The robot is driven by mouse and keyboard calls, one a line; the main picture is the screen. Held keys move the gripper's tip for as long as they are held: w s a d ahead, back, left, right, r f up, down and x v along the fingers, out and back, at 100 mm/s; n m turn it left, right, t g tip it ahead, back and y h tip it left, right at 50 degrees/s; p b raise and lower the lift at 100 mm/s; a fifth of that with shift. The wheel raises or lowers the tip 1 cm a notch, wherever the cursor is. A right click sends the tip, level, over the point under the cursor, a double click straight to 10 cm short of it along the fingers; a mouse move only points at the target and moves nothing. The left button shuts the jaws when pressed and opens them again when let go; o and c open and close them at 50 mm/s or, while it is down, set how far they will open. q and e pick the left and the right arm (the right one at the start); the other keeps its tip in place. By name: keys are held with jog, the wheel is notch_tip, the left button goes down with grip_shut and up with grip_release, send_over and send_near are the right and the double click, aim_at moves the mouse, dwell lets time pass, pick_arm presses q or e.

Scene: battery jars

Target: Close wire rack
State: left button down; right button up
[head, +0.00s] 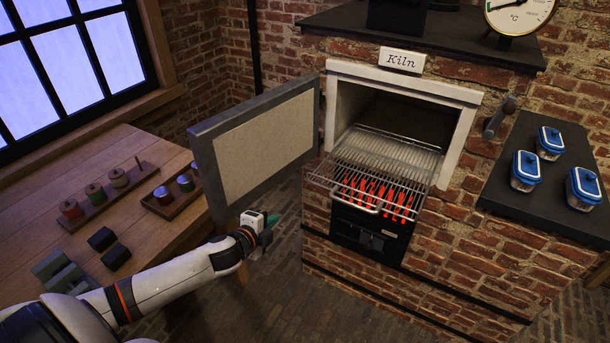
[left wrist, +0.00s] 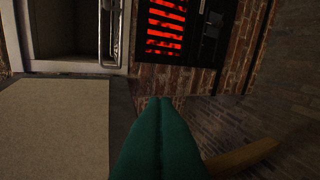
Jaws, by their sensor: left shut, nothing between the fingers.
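The wire rack (head: 385,158) slides out of the kiln opening, with its front edge and handle (head: 357,200) sticking out above the glowing red grate. The kiln door (head: 262,140) stands swung open to the left. My left gripper (head: 272,219) is below the door's lower right corner, left of the rack and apart from it. Its green fingers (left wrist: 158,110) are shut and empty. In the left wrist view a metal bar, which looks like part of the rack (left wrist: 115,35), shows beside the kiln opening. My right gripper is not in view.
A wooden table (head: 140,165) with pegged stands and dark blocks is at the left. A dark shelf (head: 545,205) holds several blue-lidded jars at the right. A lever (head: 497,118) is on the kiln's right wall. The floor before the kiln is clear.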

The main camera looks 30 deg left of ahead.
pick_arm(q)
notch_tip(320, 180, up, 6)
jog(key=d+m+t, duration=0.1)
jog(key=d+m, duration=0.1)
jog(key=p, duration=0.3)
send_near(310, 179)
jog(key=shift+h, duration=0.4)
jog(key=x, duration=0.6)
jog(key=shift+w+a+f, duration=0.15)
jog(key=shift+w+a, duration=0.1)
jog(key=shift+w, duration=0.05)
